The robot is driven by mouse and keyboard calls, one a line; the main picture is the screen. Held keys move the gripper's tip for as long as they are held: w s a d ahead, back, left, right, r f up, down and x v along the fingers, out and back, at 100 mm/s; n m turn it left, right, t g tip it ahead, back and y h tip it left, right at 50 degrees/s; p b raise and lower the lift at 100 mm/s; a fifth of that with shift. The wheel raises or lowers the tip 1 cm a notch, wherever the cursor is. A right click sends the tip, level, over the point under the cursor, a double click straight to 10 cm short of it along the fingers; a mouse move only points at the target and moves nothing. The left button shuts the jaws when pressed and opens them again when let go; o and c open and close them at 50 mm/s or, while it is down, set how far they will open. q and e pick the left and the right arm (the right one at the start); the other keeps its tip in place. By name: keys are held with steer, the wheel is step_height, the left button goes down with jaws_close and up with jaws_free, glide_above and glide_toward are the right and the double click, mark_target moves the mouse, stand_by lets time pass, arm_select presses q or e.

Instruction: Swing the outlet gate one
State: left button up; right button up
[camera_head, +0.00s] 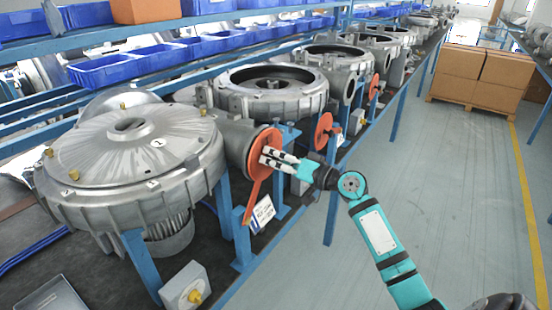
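The nearest blower (130,165) is a large grey metal casing on blue legs at the left. Its outlet pipe (236,138) points right and ends at an orange outlet gate (266,142), a round plate with a long orange arm (252,203) hanging down from it. My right gripper (263,155) comes in from the right, in front of the gate plate. Its two white and black fingers look a little apart, with the tips at or very near the plate; contact cannot be told. The fingers hide part of the plate. My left gripper is out of view.
More blowers (270,88) stand in a row behind, with another orange gate (323,131). A white label (262,213) and a grey switch box (186,288) with a yellow knob sit near the bench edge. Cardboard boxes (483,76) stand far right. The aisle floor (460,170) is clear.

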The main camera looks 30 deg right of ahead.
jaws_close()
stand_by(0.3)
